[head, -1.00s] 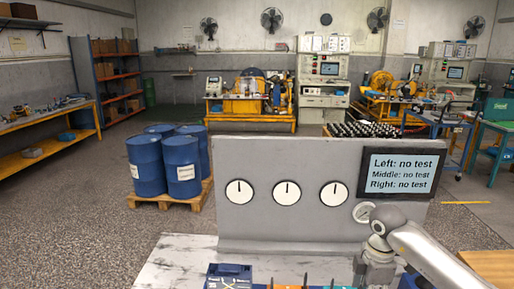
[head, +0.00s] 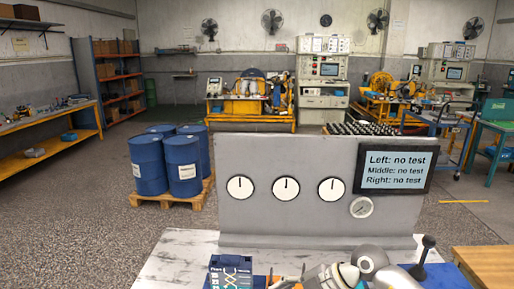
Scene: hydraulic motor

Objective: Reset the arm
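My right arm (head: 370,260) comes in low from the bottom right, in front of the grey panel, with its wrist pointing left. My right gripper (head: 300,282) is at the bottom edge of the head view, close to orange and dark items on the bench. Its fingers are too small and cut off to tell open from shut, and I see nothing clearly held. My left arm and gripper are not in view. A lever with a black knob (head: 428,242) stands upright behind and right of my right arm.
The grey panel (head: 240,215) carries several dials, including a small gauge (head: 361,207), and a screen (head: 396,171) reading "no test" for left, middle and right. A blue box (head: 230,270) stands on the bench (head: 175,265). Blue barrels (head: 184,165) stand on a pallet behind.

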